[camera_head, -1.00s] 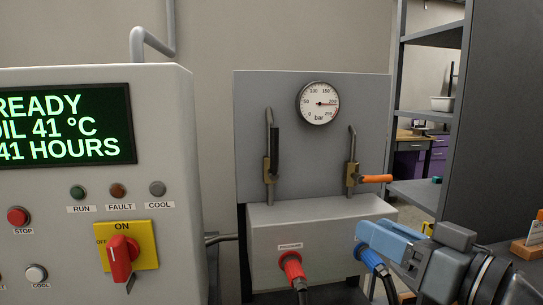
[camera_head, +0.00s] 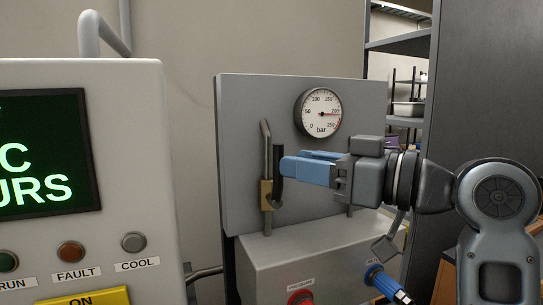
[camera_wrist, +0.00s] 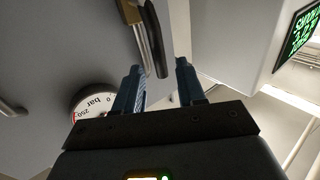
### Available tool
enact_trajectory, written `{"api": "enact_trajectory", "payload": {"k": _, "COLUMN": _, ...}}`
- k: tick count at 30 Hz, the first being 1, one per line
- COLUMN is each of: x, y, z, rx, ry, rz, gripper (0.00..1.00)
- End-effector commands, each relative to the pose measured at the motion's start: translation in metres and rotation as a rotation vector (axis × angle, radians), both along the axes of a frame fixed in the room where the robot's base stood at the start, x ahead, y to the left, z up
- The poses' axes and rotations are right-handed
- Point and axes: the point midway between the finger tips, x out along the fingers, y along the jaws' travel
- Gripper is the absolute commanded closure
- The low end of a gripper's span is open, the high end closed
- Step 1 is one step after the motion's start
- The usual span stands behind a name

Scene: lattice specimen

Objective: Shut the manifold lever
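The manifold's left valve has a black lever (camera_head: 277,172) standing upright alongside its pipe, above a brass body (camera_head: 266,194). My gripper (camera_head: 286,165), with blue fingers, is level at this lever, just to its right in the head view. In the wrist view the gripper (camera_wrist: 160,66) is open, and the end of the black lever (camera_wrist: 153,42) shows between the two fingers. I cannot tell whether a finger touches it. The right valve with the orange handle is hidden behind my gripper and wrist in the head view.
A red connector (camera_head: 300,297) and a blue connector (camera_head: 380,280) are on the box below. The control cabinet (camera_head: 150,180) stands at left.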

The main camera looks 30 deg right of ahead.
Motion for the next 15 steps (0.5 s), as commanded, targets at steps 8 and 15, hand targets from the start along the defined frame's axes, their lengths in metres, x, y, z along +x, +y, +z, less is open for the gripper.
{"api": "enact_trajectory", "payload": {"k": 8, "x": 0.035, "y": 0.019, "z": 0.001, "rx": 0.002, "ry": 0.001, "rz": 0.0, "gripper": 0.6}}
{"api": "enact_trajectory", "payload": {"k": 15, "x": 0.045, "y": 0.024, "z": 0.0, "rx": 0.001, "ry": 0.0, "rz": 0.0, "gripper": 0.6}}
